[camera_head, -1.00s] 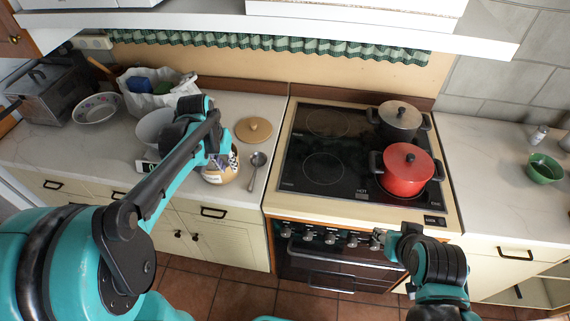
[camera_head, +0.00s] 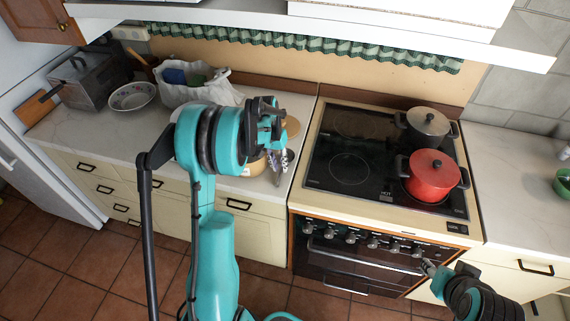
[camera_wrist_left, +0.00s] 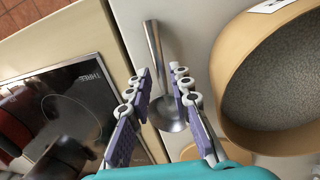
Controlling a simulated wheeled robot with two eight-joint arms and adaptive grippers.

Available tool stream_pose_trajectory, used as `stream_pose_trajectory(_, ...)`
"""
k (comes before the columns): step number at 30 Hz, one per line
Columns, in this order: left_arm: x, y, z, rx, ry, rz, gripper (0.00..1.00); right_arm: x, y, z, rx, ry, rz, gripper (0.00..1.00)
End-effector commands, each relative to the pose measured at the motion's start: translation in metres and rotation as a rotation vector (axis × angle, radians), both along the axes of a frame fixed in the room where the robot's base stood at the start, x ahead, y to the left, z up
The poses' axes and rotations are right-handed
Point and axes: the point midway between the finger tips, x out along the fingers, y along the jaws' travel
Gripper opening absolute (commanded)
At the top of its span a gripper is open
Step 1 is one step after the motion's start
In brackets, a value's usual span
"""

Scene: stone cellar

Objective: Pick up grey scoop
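The grey scoop (camera_wrist_left: 155,48) lies on the pale counter in the left wrist view, its round bowl between my left fingers and its handle pointing up the picture. My left gripper (camera_wrist_left: 160,95) is open around it, with a gap on both sides. In the head view my left gripper (camera_head: 279,162) is over the counter's right end beside the stove, and it hides most of the scoop. My right gripper (camera_head: 430,268) is low in front of the oven, away from the scoop; its fingers are too small to judge.
A round wooden lid (camera_head: 292,126) lies behind my left gripper. The stove (camera_head: 325,180) holds a red pot (camera_head: 433,177) and a grey pot (camera_head: 427,128). A shelf overhangs the back.

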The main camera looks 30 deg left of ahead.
Motion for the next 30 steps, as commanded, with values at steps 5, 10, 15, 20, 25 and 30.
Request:
stream_pose_trajectory(5, 0.001, -0.003, -0.022, 0.000, 0.000, 0.000, 0.20, 0.000, 0.000, -0.006, 0.000, 0.000, 0.000, 0.40)
stream_pose_trajectory(10, 0.001, -0.003, -0.021, 0.000, 0.000, 0.000, 0.20, 0.000, 0.000, -0.005, 0.000, 0.000, 0.000, 0.40)
stream_pose_trajectory(15, 0.001, -0.003, -0.021, 0.000, -0.001, 0.000, 0.00, 0.000, 0.000, -0.005, 0.000, 0.000, 0.000, 0.40)
stream_pose_trajectory(20, 0.001, -0.003, -0.021, 0.000, -0.001, 0.000, 0.00, 0.000, 0.000, -0.005, 0.000, 0.000, 0.000, 0.40)
stream_pose_trajectory(25, 0.001, -0.003, -0.018, 0.000, -0.001, 0.000, 0.00, 0.000, 0.000, -0.004, 0.000, 0.000, 0.000, 0.40)
stream_pose_trajectory(30, 0.000, -0.003, -0.003, 0.000, -0.001, 0.000, 0.00, 0.000, 0.000, 0.000, 0.000, 0.000, 0.000, 0.40)
